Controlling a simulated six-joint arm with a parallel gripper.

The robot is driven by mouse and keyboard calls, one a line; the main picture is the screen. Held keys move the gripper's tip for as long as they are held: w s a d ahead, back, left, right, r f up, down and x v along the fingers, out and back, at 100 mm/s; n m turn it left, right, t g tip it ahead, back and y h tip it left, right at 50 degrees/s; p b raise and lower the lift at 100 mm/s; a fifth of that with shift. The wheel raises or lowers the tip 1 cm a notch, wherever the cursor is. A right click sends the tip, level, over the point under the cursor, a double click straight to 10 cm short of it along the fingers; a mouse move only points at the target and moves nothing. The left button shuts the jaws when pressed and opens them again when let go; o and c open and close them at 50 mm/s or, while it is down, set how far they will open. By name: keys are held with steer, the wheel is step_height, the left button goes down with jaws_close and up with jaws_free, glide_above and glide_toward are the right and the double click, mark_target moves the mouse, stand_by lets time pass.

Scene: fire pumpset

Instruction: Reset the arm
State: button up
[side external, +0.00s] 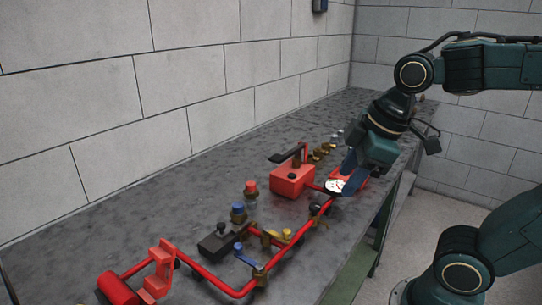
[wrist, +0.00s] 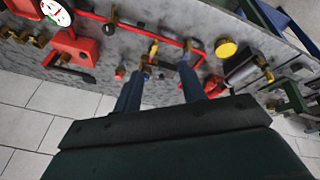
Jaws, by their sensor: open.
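My gripper (side external: 350,178) hangs over the right part of the bench in the side external view, pointing down beside the white-faced gauge (side external: 336,186). In the wrist view my gripper (wrist: 155,75) has its two blue fingers apart with nothing held between them. The red-piped pumpset lies beyond the fingertips there. The gauge (wrist: 57,12) is at the upper left, off to the side of the fingers. In the side external view the fingers overlap the gauge area, and I cannot tell whether they touch anything.
The grey bench (side external: 130,225) carries a red box (side external: 292,180) with a black lever, red pipes (side external: 205,275), a red cylinder (side external: 117,289) and several valves. A block wall (side external: 110,110) stands behind. The bench surface near the wall is clear.

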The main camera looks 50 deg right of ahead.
steer(key=s+m, duration=0.1)
steer(key=m, duration=0.1)
steer(key=s+m, duration=0.1)
steer(key=m, duration=0.1)
steer(key=s+m+t, duration=0.1)
steer(key=m, duration=0.1)
steer(key=shift+s+f, duration=0.2)
steer(key=shift+f, duration=0.15)
